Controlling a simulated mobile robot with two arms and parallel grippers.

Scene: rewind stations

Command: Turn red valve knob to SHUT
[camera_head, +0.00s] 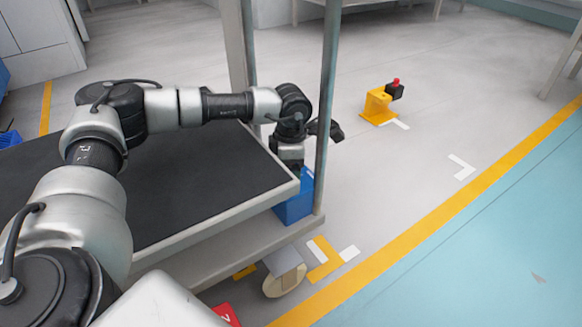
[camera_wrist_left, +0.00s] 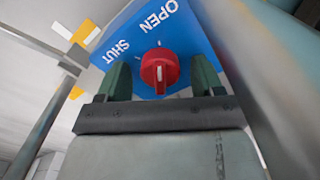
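The red valve knob (camera_wrist_left: 160,70) is on a blue panel (camera_wrist_left: 185,32) in the left wrist view. The panel reads OPEN above the knob and SHUT to its upper left. A white mark on the knob runs roughly up and down in the picture, in line with OPEN rather than SHUT. My left gripper (camera_wrist_left: 162,82) is open, with one dark green finger on each side of the knob; contact cannot be told. In the head view my left gripper (camera_head: 290,155) is over the blue box (camera_head: 296,208) at the cart's corner; the knob is hidden there. My right gripper is not in view.
The cart's dark top (camera_head: 210,190) lies under my left arm. An upright cart post (camera_head: 325,110) stands close to the right of the gripper. A yellow stand with a red top (camera_head: 379,105) is on the floor beyond. The floor at right is mostly clear.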

